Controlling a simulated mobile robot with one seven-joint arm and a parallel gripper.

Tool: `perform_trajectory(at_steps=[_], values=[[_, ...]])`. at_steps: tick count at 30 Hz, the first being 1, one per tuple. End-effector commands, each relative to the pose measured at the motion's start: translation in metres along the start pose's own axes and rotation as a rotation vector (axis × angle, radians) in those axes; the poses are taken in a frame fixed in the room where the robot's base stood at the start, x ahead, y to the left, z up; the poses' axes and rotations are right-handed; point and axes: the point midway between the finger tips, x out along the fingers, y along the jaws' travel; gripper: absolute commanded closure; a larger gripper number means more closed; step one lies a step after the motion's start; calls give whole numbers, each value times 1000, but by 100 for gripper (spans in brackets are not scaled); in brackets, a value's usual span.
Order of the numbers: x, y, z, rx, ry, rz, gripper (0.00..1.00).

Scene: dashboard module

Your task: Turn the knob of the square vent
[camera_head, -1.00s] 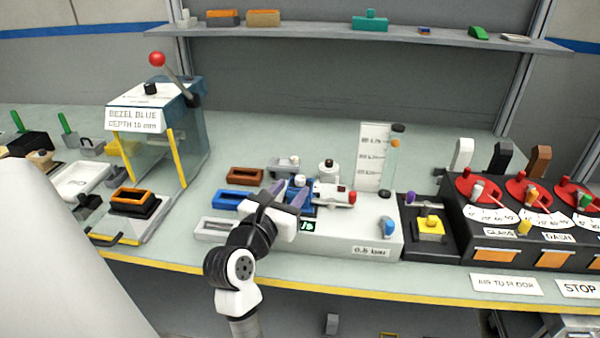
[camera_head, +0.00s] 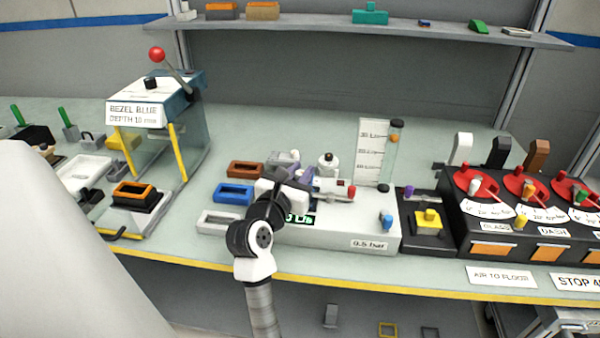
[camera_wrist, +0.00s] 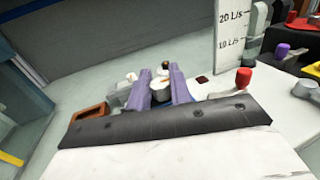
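A white knob (camera_wrist: 162,90) shows between the two purple fingers of my gripper (camera_wrist: 161,84) in the wrist view. The fingers stand apart on either side of it; whether they touch it I cannot tell. In the head view, my gripper (camera_head: 302,177) is over the left part of the white test bench (camera_head: 345,235). There the gripper hides the knob and most of the vent under it, so I cannot make out the vent's outline.
A red-tipped lever (camera_head: 351,192) is close right of my gripper. A white bottle with a dark cap (camera_head: 328,168) stands behind. Brown (camera_head: 245,169) and blue (camera_head: 233,193) frames lie left. A tall scale plate (camera_head: 371,152) stands behind right.

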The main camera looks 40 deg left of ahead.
Motion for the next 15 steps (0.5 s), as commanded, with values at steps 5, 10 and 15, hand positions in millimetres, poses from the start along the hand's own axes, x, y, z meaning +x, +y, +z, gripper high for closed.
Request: perform_trajectory(at_steps=[5,10,15], values=[[0,0,0,0,0,-5,100],[0,1,-1,-1,0,-47,100],[0,1,-2,1,-1,-142,100]])
